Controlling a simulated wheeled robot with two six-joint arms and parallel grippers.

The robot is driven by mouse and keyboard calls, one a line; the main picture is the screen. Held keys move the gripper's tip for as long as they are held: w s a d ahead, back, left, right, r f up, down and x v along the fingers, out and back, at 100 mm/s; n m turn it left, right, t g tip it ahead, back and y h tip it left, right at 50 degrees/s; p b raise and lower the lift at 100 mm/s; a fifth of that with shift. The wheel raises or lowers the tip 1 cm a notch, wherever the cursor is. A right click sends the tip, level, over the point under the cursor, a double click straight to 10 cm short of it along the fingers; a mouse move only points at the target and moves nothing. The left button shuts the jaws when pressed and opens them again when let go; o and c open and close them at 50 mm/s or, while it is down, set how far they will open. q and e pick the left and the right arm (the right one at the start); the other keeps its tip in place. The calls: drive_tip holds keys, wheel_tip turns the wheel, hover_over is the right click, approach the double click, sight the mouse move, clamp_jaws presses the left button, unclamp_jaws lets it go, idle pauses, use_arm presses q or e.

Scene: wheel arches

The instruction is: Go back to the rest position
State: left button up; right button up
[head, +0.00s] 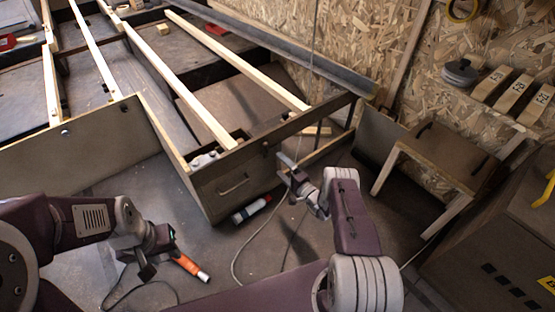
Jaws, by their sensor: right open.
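My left gripper (146,268) hangs at the lower left, with its fingers pointing down over the floor. Its jaw gap does not show clearly. An orange and white cylinder (192,268) is just right of it; I cannot tell whether they touch. My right gripper (286,168) is open, beyond my bent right arm, close to the front right corner of the wooden frame bench (238,186). No object shows between its fingers.
A white cylinder with a red end (251,209) lies on the floor by the bench. A cable (237,262) crosses the floor. Light wooden slats (180,80) span the bench.

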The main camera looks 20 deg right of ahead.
idle(0.4)
drive_tip(key=s+a+r+n+g+y, duration=0.3)
drive_tip(key=a+r+g, duration=0.15)
drive_tip(key=a, duration=0.25)
drive_tip(key=s+a+r+n+g+y, duration=0.25)
drive_tip(key=a+r+g, duration=0.2)
drive_tip(key=a, duration=0.25)
drive_tip(key=s+a+r+n+g+h, duration=0.25)
drive_tip(key=s+g, duration=0.45)
drive_tip(key=s, duration=0.4)
drive_tip(key=s+d+r+n+g+h, duration=0.1)
drive_tip(key=s+d+r+n+h, duration=0.15)
drive_tip(key=s, duration=0.35)
drive_tip(key=s+d+r+n+g+h, duration=0.1)
drive_tip(key=s+d+r+h, duration=0.15)
drive_tip(key=s, duration=0.35)
drive_tip(key=s+d+r+n+t+h, duration=0.2)
drive_tip(key=s+d+r+h, duration=0.15)
drive_tip(key=d, duration=0.25)
wheel_tip(320, 180, up, 37)
drive_tip(key=p, duration=3.8)
drive_tip(key=shift+w+p, duration=0.3)
drive_tip(key=shift+w, duration=0.1)
